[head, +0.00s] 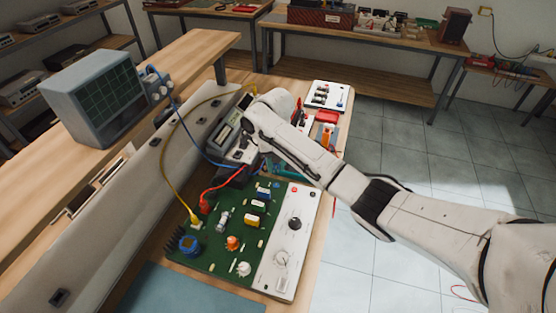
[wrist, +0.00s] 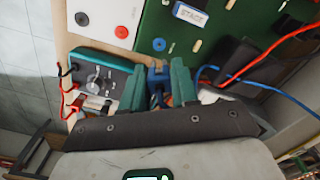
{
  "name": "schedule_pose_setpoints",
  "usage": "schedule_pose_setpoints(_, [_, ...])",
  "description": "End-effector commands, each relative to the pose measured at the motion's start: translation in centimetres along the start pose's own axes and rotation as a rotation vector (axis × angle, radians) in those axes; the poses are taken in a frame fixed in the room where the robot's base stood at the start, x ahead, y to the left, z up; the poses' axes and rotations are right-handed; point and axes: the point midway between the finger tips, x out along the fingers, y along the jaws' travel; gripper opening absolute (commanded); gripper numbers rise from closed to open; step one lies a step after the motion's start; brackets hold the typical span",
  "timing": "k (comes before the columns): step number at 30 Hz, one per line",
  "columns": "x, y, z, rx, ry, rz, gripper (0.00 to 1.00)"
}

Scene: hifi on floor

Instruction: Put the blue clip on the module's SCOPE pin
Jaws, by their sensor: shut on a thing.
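The module (head: 225,262) is a green board with a white panel, lying on the bench in the head view. Its edge also shows at the top of the wrist view (wrist: 215,45). My gripper (wrist: 157,72) is shut on the blue clip (wrist: 157,76), which sits between the two green fingers. In the head view my gripper (head: 270,168) is low, just beyond the module's far edge, mostly covered by my arm; the clip cannot be made out there. A yellow clip (head: 194,219) and a red clip (head: 204,207) are on the board's left side. I cannot read a SCOPE label.
An oscilloscope (head: 95,85) stands on the raised shelf at left, with a blue cable (head: 190,130) running down from it. A teal meter (wrist: 105,75) lies beside my gripper. A white tray (head: 328,96) is farther back. Red and blue cables cross near the gripper.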

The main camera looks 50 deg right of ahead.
Motion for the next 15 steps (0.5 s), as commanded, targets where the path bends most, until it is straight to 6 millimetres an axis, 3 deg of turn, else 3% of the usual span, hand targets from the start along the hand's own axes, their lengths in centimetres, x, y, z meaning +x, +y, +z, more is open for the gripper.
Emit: schedule_pose_setpoints(15, [4.5,0.1,-0.1,-0.002,0.001,0.000,0.07])
